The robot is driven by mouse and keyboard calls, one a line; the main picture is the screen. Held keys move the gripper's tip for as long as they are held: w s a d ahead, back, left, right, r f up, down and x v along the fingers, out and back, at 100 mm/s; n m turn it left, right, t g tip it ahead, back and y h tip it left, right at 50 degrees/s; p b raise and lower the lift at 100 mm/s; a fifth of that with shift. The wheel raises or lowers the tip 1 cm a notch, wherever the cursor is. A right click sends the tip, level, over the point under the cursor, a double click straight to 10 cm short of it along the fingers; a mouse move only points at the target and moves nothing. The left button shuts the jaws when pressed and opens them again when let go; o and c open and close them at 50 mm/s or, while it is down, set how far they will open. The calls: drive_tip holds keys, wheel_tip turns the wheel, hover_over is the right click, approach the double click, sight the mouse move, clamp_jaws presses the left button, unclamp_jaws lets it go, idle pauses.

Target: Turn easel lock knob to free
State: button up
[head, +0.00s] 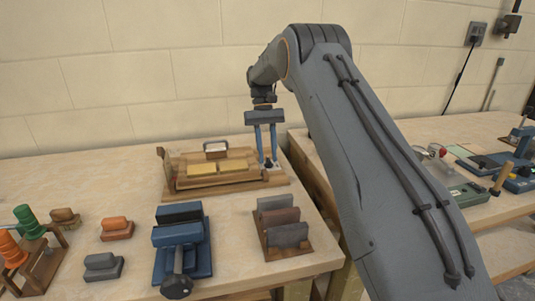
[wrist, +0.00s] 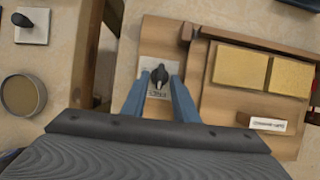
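The lock knob (wrist: 158,77) is a small dark pointer-shaped knob on a pale labelled plate (wrist: 155,67) on the wooden easel base. In the wrist view its narrow end points up. My gripper (wrist: 154,88) points down with one blue finger on each side of the knob. Small gaps seem to show between the fingers and the knob. In the head view my gripper (head: 266,163) is at the right end of the easel (head: 172,192), and the knob shows dark between the fingertips. The label's words are unreadable.
An orange block (head: 117,229) and a grey block (head: 103,266) lie at left. A gap separates this table from the right one.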

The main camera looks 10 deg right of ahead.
drive_tip(key=b+v, duration=0.2)
drive_tip(key=v, duration=0.5)
drive_tip(key=shift+w+r, duration=0.2)
drive_tip(key=shift+r, duration=0.15)
